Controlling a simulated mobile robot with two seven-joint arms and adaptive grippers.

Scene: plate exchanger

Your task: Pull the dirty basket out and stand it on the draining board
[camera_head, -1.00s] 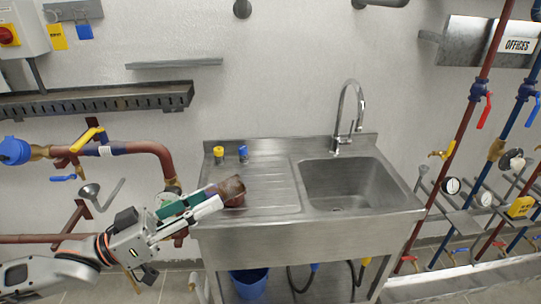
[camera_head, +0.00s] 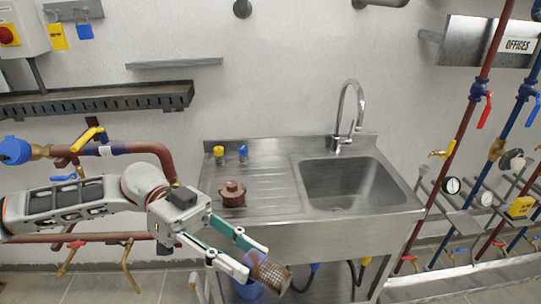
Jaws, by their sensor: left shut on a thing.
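My left gripper (camera_head: 258,262) is in front of the sink unit, below the level of its top. It is shut on a brown mesh basket (camera_head: 273,275), which is tilted and points down to the right, clear of the draining board. The near end of the basket is hidden between the fingers. The draining board (camera_head: 270,178) is the ribbed left part of the steel unit. A reddish-brown cap (camera_head: 232,194) with a small knob stands on its front left part. My right gripper is out of view.
A yellow padlock (camera_head: 219,155) and a blue padlock (camera_head: 243,153) are at the back of the board. The sink bowl (camera_head: 345,185) with its tap (camera_head: 358,105) is to the right. A blue bucket (camera_head: 247,290) is underneath, partly hidden. The board's middle is free.

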